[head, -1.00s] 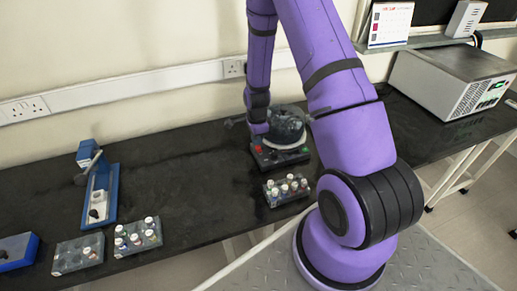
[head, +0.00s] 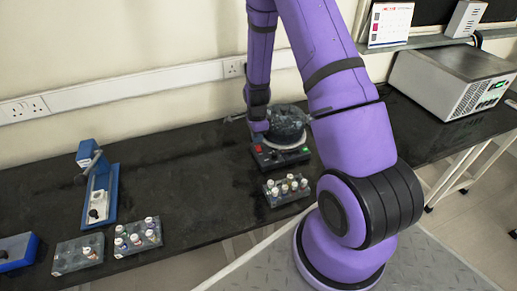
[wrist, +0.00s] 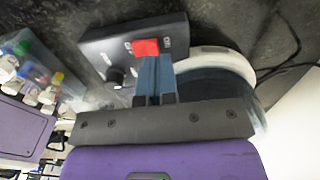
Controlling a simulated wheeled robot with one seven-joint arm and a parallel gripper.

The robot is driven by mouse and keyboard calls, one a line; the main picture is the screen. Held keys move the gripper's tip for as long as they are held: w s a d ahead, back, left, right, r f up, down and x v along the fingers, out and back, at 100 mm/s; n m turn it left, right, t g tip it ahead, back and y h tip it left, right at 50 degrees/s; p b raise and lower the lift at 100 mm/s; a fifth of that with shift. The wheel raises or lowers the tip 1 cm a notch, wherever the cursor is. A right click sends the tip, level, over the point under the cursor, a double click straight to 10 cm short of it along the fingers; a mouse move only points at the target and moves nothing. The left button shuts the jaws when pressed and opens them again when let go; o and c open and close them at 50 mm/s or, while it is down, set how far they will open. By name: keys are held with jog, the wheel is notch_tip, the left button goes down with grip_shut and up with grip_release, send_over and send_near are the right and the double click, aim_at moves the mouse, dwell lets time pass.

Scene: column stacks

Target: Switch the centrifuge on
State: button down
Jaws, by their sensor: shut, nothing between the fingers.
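The centrifuge (head: 287,127) stands on the black bench, with a dark round bowl on a control base (head: 283,157). A red switch (head: 257,149) is at the base's left front. In the wrist view the red switch (wrist: 146,47) sits on the dark control panel (wrist: 113,47), with small white markings on either side that are too blurred to read surely. A black knob (wrist: 115,75) is beside it. My gripper (wrist: 150,62) is shut and empty, its fingertips at the switch's near edge in the picture; I cannot tell whether they touch it.
A rack of vials (head: 287,189) stands close in front of the centrifuge. More racks (head: 137,238) and a blue-framed instrument (head: 100,190) are at the left. A large grey box unit (head: 450,80) is at the right. Bench between the instrument and centrifuge is clear.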

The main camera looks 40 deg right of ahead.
jog(key=shift+r, duration=1.55)
jog(key=shift+r, duration=0.1)
jog(key=s+a+r+n+t, duration=0.1)
jog(key=s+a+r+n, duration=0.15)
jog(key=r, duration=0.55)
jog(key=s+a+r+n+t, duration=0.1)
jog(key=a+r+n, duration=0.15)
jog(key=r, duration=0.55)
jog(key=s+a+r+n, duration=0.15)
jog(key=r+n, duration=0.25)
jog(key=r, duration=0.4)
jog(key=s+a+r+n+t, duration=0.1)
jog(key=s+a+r+n, duration=0.2)
jog(key=s+r+n, duration=0.3)
jog(key=s+a+r+n+t, duration=0.2)
jog(key=s+r+n, duration=0.4)
jog(key=s+r, duration=0.4)
jog(key=s+a, duration=0.1)
jog(key=s, duration=0.4)
jog(key=shift+s+a, duration=0.3)
jog(key=shift+w, duration=0.15)
